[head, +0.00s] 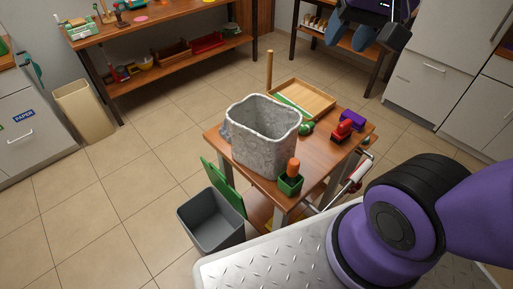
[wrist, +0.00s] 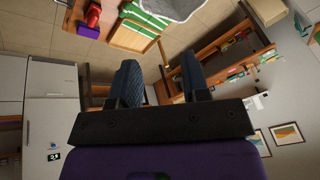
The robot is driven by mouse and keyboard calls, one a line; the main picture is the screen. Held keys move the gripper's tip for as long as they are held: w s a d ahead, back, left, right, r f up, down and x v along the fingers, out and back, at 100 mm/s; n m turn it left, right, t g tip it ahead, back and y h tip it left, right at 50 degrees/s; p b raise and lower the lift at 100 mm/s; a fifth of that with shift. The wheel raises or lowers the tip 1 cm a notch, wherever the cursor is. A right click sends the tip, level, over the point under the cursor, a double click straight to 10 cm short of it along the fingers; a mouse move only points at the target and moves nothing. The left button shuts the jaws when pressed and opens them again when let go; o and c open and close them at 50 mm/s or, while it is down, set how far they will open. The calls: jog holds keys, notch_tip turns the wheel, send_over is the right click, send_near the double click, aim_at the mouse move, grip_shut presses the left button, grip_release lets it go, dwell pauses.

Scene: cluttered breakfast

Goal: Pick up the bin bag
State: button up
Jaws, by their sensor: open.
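The bin bag (head: 262,143) looks like a grey-white, crinkled, open-topped bag standing upright on the small wooden table (head: 213,138). Part of it shows at the top edge of the wrist view (wrist: 178,8). My gripper (head: 350,36) is high at the top right of the head view, well apart from the bag. Its two blue fingers are spread with nothing between them, as the wrist view (wrist: 160,80) shows.
On the table are a wooden tray (head: 318,99), a red item (head: 342,131), a purple block (head: 353,120) and a green pot (head: 290,185). A grey bin (head: 212,222) stands on the floor beside it. Open floor lies to the left.

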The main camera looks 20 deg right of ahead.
jog(key=w+a+f+m+g+y, duration=0.1)
jog(key=w+a+f+m+g, duration=0.1)
jog(key=w+a+f+m, duration=0.3)
jog(key=m+g+h, duration=0.2)
jog(key=m, duration=1.7)
send_over(250, 127)
jog(key=f, duration=1.6)
jog(key=shift+s+d, duration=0.1)
jog(key=shift+s, duration=0.1)
jog(key=shift+w+f+m, duration=0.15)
jog(key=shift+f+m, duration=0.15)
jog(key=shift+m, duration=0.3)
jog(key=shift+a+f+m, duration=0.2)
jog(key=shift+f+m, duration=0.1)
jog(key=shift+f, duration=0.25)
jog(key=shift+w+d+f, duration=0.1)
jog(key=shift+d+f, duration=0.05)
jog(key=shift+f, duration=4.95)
jog(key=shift+c, duration=0.2)
grip_shut()
